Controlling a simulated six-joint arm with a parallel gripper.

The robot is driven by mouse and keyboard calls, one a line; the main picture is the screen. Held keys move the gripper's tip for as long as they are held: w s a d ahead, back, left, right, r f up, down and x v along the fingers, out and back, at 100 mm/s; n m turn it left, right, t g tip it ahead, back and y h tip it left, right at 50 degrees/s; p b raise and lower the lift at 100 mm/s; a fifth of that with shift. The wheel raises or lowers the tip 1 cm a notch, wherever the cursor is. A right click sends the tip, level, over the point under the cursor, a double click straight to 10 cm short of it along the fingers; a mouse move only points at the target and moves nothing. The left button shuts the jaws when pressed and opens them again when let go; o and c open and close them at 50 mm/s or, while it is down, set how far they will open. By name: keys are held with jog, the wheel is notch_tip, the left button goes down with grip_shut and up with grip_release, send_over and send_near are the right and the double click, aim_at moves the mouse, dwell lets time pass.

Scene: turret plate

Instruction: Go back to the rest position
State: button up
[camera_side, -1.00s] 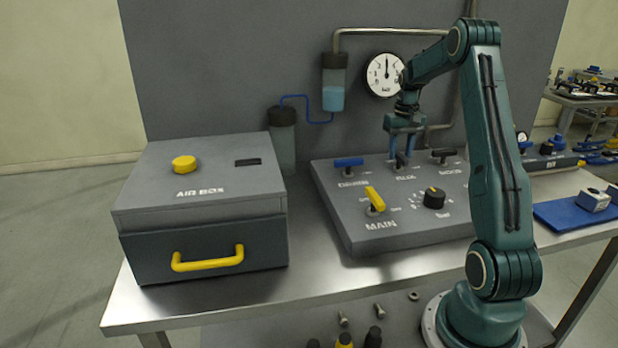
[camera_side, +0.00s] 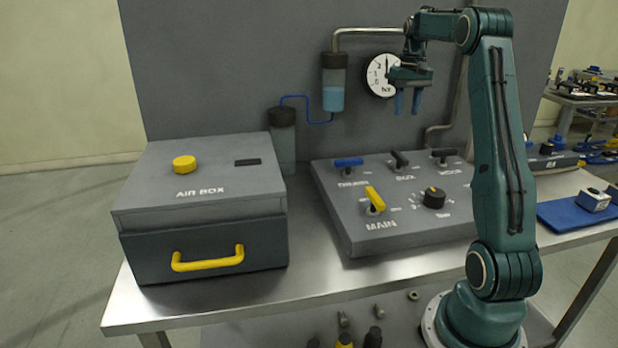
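My gripper (camera_side: 407,103) hangs in the air above the back of the grey valve panel (camera_side: 400,243), fingers pointing down. Its two blue fingers are apart with nothing visible between them. On the panel, the blue lever (camera_side: 348,162), the black middle lever (camera_side: 399,159) and the black right lever (camera_side: 444,153) form the back row. The yellow MAIN lever (camera_side: 374,199) points obliquely, and the black knob (camera_side: 433,198) is beside it. My gripper touches none of them.
The grey air box (camera_side: 200,205), with a yellow button and drawer handle, stands left of the panel. Behind are a round gauge (camera_side: 381,76), partly hidden by my gripper, a blue-filled canister (camera_side: 334,98) and pipes. A blue tray (camera_side: 565,214) lies at right.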

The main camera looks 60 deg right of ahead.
jog(key=shift+r, duration=0.25)
jog(key=w+a+r+n+t+h, duration=0.1)
jog(key=a+r+n, duration=0.15)
jog(key=a, duration=0.95)
jog(key=w+a+r+n+t, duration=0.15)
jog(key=a+r, duration=0.25)
jog(key=a, duration=0.8)
jog(key=s+a+f+n+t, duration=0.1)
jog(key=s+a+f+n, duration=0.1)
jog(key=s+a, duration=0.5)
jog(key=s+a+f+n+t+y, duration=0.1)
jog(key=s+a+f, duration=0.4)
jog(key=a, duration=0.6)
jog(key=shift+s+a+f+n+t, duration=0.35)
jog(key=shift+s+n+t, duration=0.2)
jog(key=shift+s+n, duration=0.45)
